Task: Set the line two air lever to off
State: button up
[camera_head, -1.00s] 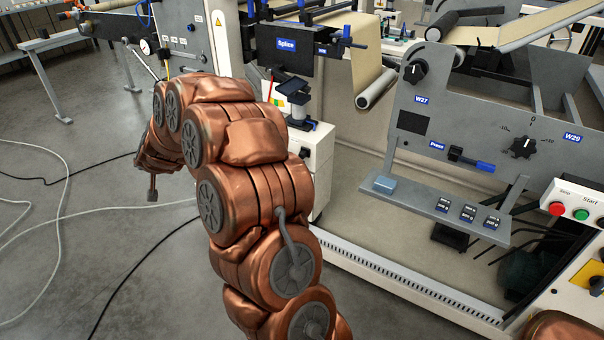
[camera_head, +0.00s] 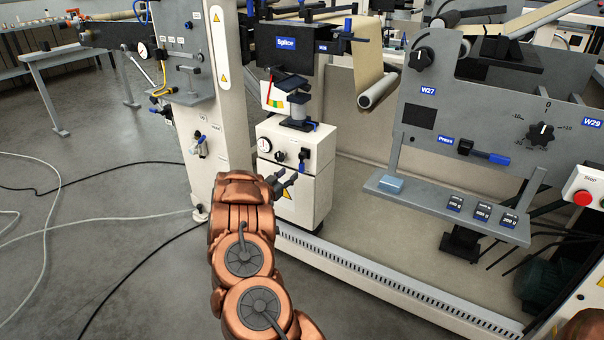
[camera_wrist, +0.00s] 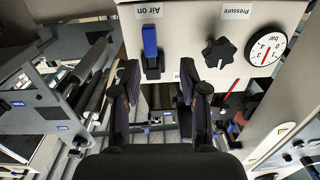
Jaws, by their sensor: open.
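The air lever (camera_wrist: 150,42) is a blue handle on a black base, on a pale panel seen upside down in the wrist view. Its handle points toward a label reading "Air on" (camera_wrist: 149,11). In the head view the lever (camera_head: 303,156) is a small dark shape on the white cabinet's front. No line number is readable beside it. My gripper (camera_wrist: 160,90) is open and empty, its two fingers apart below the lever in the wrist view. In the head view my gripper (camera_head: 284,182) is in front of the cabinet, a little below and left of the lever.
A black pressure knob (camera_wrist: 218,53) and a round gauge (camera_wrist: 266,49) sit beside the lever on the same panel. The white cabinet (camera_head: 314,190) stands beside a machine post (camera_head: 229,90). A shelf (camera_head: 430,202) with weights is at right. Floor at left is open, with hoses.

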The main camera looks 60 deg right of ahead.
aim_at(300, 168)
jog(key=shift+g, duration=0.3)
jog(key=shift+s+d+f+b, duration=0.1)
jog(key=shift+s+d+b, duration=0.1)
jog(key=shift+d, duration=1.2)
jog(key=shift+s+d+f+b, duration=0.1)
jog(key=shift+d+b, duration=0.05)
jog(key=shift+d, duration=1.25)
jog(key=shift+s+d+f+b, duration=0.1)
jog(key=shift+d+b, duration=0.1)
jog(key=shift+d, duration=1.2)
jog(key=shift+r, duration=0.1)
grip_shut()
